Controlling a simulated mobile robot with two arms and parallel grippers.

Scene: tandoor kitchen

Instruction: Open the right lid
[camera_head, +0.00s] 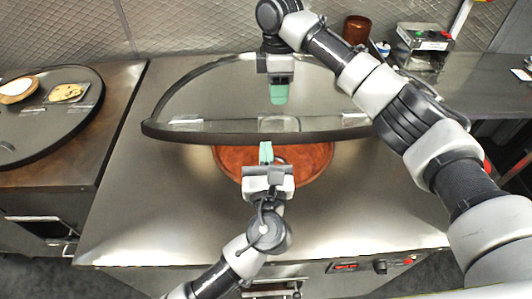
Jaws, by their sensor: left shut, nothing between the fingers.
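The right lid (200,97) is a large, shiny round lid with a dark rim. It stands tilted up over the middle counter, its near edge raised, and a terracotta-coloured round opening (228,166) shows below it. My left gripper (266,150) is shut and empty, with its green fingertips at the lid's near rim, in front of the opening. I cannot tell whether they touch the rim. My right gripper (279,94) points down over the lid's surface. Its green fingertips look close together, but I cannot tell if they are open or shut. My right arm hides the lid's right side.
A brown cylinder (356,29) and a metal device (424,45) stand at the back right. The middle counter's front strip (150,215) is clear.

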